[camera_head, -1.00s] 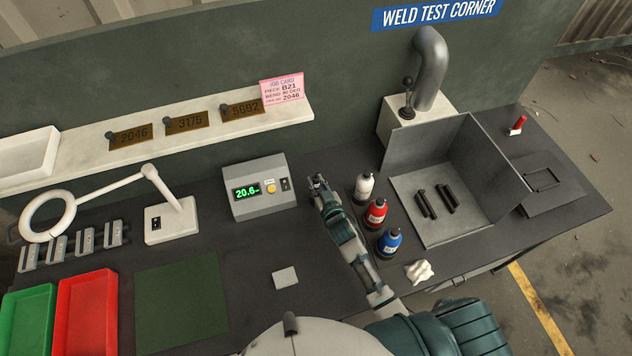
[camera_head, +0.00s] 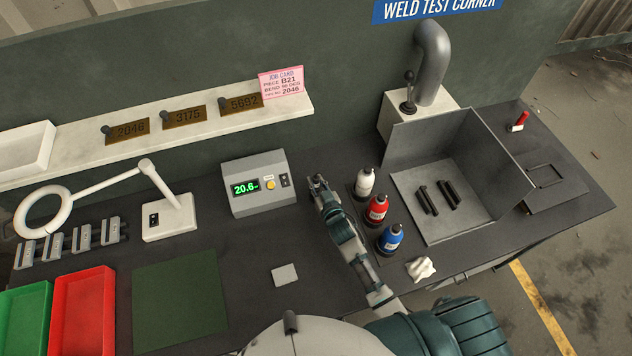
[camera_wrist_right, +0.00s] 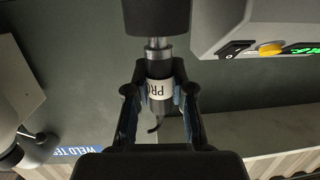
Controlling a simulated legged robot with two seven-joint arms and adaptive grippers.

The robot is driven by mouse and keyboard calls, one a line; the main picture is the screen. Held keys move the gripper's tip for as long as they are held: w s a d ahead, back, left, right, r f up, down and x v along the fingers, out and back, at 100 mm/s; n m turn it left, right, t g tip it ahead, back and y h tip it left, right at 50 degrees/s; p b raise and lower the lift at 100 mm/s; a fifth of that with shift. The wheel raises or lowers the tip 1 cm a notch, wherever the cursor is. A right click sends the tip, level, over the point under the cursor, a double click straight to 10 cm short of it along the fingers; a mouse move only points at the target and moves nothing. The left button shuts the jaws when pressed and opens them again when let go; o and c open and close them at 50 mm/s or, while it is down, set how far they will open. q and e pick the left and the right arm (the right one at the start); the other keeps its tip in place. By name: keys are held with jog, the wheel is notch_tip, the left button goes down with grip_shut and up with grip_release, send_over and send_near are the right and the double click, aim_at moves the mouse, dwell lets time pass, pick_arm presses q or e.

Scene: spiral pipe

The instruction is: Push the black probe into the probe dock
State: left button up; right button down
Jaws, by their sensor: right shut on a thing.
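My right gripper (camera_head: 317,182) is beside the meter box, near the back of the bench. In the right wrist view my right gripper (camera_wrist_right: 160,100) is shut on the black probe (camera_wrist_right: 158,68), around its white label with the letters "PRO". A metal collar shows at the probe's end, in line with a wider black cylinder (camera_wrist_right: 157,16) at the top edge. I cannot tell if that cylinder is the probe dock or part of the probe. A thin black cable hangs between the fingers. In the head view the probe and dock are too small to make out. My left gripper is not in view.
The meter box (camera_head: 254,185) reads 20.6, just left of my gripper. White (camera_head: 366,183), red (camera_head: 377,211) and blue (camera_head: 391,239) bottles stand close on the right. A grey metal booth (camera_head: 470,215) is beyond them. A magnifier lamp (camera_head: 169,218) stands left.

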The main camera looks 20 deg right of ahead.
jog(key=shift+f+b, duration=0.35)
jog(key=shift+f, duration=0.25)
jog(key=c, duration=0.9)
grip_release()
jog(key=shift+s, duration=0.1)
